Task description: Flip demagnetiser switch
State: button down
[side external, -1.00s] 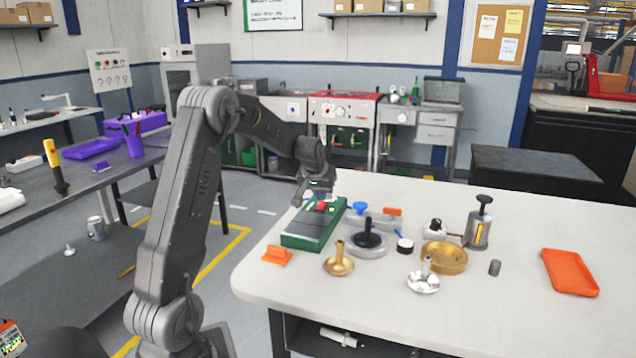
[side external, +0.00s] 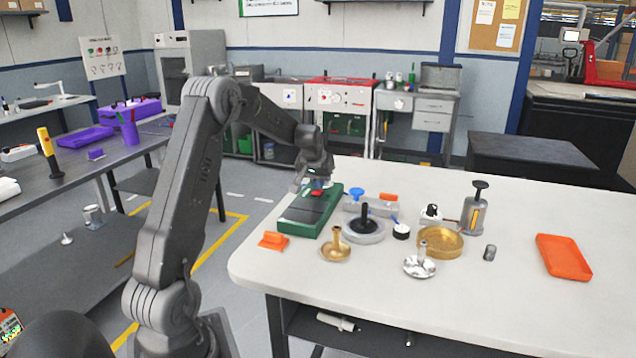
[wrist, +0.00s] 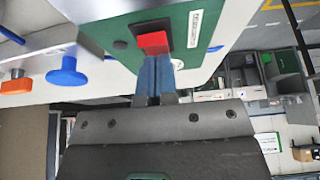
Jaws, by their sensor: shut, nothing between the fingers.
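The demagnetiser is a green box (side external: 300,217) with a dark top strip, lying on the white table near its left edge. Its red rocker switch (wrist: 153,42) sits in a black bezel on the green top in the wrist view. My gripper (wrist: 155,58) is shut and empty, its blue-grey fingertips together at the edge of the red switch. I cannot tell whether they touch it. In the side external view my gripper (side external: 315,190) is over the far end of the green box and partly hides the switch.
Right of the box are a blue knob (side external: 357,194), a black-handled grey disc (side external: 364,232), a brass piece (side external: 335,250), a brass dish (side external: 440,243) and a pump bottle (side external: 476,208). An orange tray (side external: 563,257) lies far right.

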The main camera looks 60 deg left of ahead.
jog(key=shift+s+d+f, duration=0.15)
jog(key=shift+f, duration=0.05)
jog(key=shift+s+d, duration=0.5)
jog(key=shift+s, duration=0.05)
jog(key=v, duration=1.4)
jog(key=shift+d, duration=0.15)
jog(key=shift+s+r, duration=0.1)
